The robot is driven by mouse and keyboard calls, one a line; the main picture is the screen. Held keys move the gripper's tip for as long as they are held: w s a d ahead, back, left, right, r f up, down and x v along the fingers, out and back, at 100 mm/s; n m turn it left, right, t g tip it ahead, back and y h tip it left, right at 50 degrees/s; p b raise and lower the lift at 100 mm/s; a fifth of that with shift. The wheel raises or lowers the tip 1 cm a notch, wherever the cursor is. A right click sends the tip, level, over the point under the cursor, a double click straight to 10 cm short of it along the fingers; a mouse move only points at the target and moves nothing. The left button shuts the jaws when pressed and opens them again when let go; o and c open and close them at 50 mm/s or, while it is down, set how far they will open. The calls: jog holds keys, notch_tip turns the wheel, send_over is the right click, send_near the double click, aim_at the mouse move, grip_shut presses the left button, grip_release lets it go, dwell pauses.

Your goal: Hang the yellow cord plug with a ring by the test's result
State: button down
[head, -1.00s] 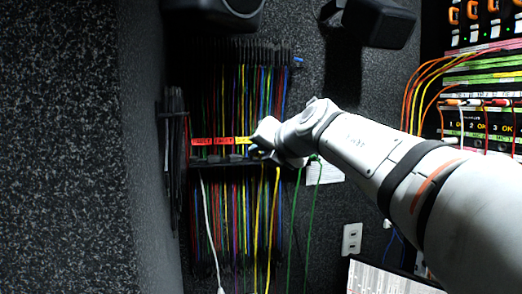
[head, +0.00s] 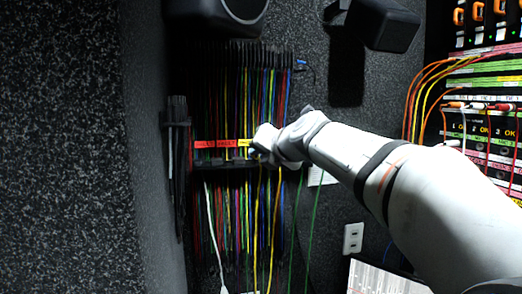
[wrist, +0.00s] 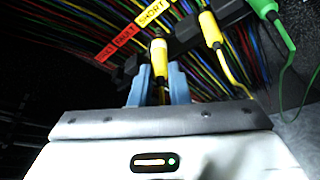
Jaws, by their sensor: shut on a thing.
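My gripper (wrist: 160,88) has blue fingers shut on a yellow cord plug (wrist: 160,58), at the front of the dark hanging rack. The plug stands about upright in the wrist view, its cord running down between the fingers. It is just below the yellow SHORT label (wrist: 153,12); I cannot tell whether it is seated in the rack, or make out a ring on it. Two red labels (wrist: 125,35) lie left of the yellow one. A second yellow plug (wrist: 210,30) hangs to the right. In the head view my gripper (head: 256,148) hides the held plug.
The rack bar (head: 215,163) carries many coloured cords, close around my gripper. A green plug (wrist: 265,6) hangs further right. A white cord (head: 212,215) hangs below the red labels. A patch panel (head: 480,130) with orange cords stands at the right, and a dark speaker (head: 380,22) above.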

jog(key=shift+w+a+p, duration=0.15)
jog(key=shift+w+p, duration=0.25)
jog(key=shift+w, duration=0.35)
jog(key=shift+w+a+p, duration=0.15)
jog(key=shift+w+p, duration=0.25)
jog(key=shift+w, duration=0.35)
jog(key=shift+w+f, duration=0.2)
jog(key=shift+f, duration=0.45)
jog(key=shift+w, duration=0.1)
jog(key=shift+c, duration=1)
grip_release()
jog(key=shift+s+d+p, duration=0.15)
jog(key=shift+s+p, duration=0.05)
jog(key=shift+s, duration=0.55)
jog(key=shift+s+d+p, duration=0.15)
jog(key=shift+s+p, duration=0.05)
jog(key=shift+s, duration=0.55)
